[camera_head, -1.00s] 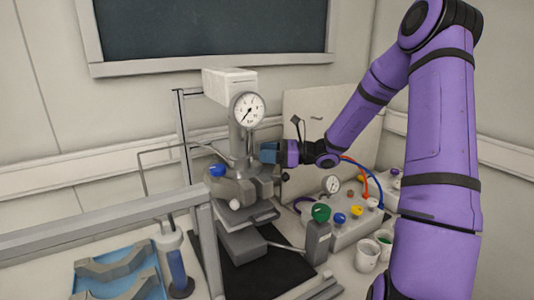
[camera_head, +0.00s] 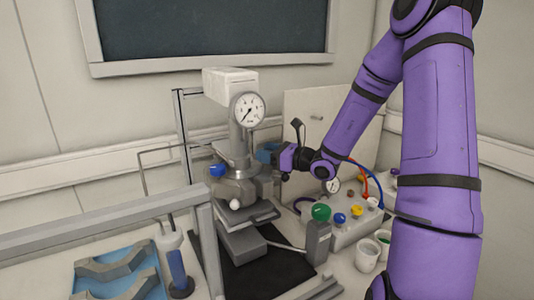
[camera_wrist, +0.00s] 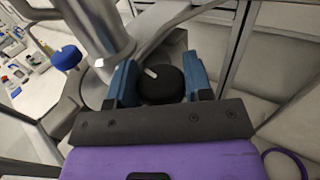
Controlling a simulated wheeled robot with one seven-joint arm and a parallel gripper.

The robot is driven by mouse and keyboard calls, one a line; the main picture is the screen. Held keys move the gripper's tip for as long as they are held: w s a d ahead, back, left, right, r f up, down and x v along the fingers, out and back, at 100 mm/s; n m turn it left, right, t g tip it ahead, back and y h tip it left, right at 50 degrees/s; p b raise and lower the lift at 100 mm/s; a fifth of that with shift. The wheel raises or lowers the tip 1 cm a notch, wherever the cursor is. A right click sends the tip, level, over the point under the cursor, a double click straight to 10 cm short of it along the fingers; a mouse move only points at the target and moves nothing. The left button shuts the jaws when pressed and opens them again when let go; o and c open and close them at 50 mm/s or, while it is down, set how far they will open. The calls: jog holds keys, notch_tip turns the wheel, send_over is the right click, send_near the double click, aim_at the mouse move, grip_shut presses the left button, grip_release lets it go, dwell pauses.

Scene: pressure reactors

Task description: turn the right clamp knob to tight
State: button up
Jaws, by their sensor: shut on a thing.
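The right clamp knob (camera_wrist: 160,84) is black with a white pointer mark, seen in the wrist view between my blue fingers. My gripper (camera_wrist: 164,82) is shut on it. In the head view, my gripper (camera_head: 267,153) reaches the right side of the reactor's grey clamp (camera_head: 245,188); the held knob is hidden there. A blue knob on the left side of the clamp (camera_head: 217,170) shows in the head view, and also in the wrist view (camera_wrist: 67,57). The pointer mark points toward the upper left in the wrist view.
A pressure gauge (camera_head: 249,110) stands above the clamp. A grey post with a green knob (camera_head: 321,212), a box with coloured knobs (camera_head: 352,232) and white cups (camera_head: 366,254) stand to the right. A grey rail (camera_head: 110,225) and blue tray (camera_head: 120,278) are front left.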

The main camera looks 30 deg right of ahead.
jog(key=o, duration=0.9)
jog(key=shift+o, duration=0.2)
jog(key=v, duration=1)
jog(key=shift+s+d, duration=0.3)
jog(key=s+a+r+n+g, duration=0.3)
jog(key=s+a+n+g, duration=0.25)
jog(key=a+n, duration=0.25)
jog(key=s+a+r+n+g, duration=0.2)
jog(key=s+a+n+g, duration=0.3)
jog(key=a+n+g, duration=0.3)
jog(key=s+r+n+t+h, duration=0.2)
jog(key=s+r+n+h, duration=0.2)
jog(key=s+n+h, duration=0.1)
jog(key=s+d+r+n+t+h, duration=0.1)
jog(key=s+r+n+h, duration=0.3)
jog(key=s+n, duration=0.4)
jog(key=shift+d+r+t+h, duration=0.3)
jog(key=shift+d+t+h, duration=0.05)
jog(key=shift+t+h, duration=0.15)
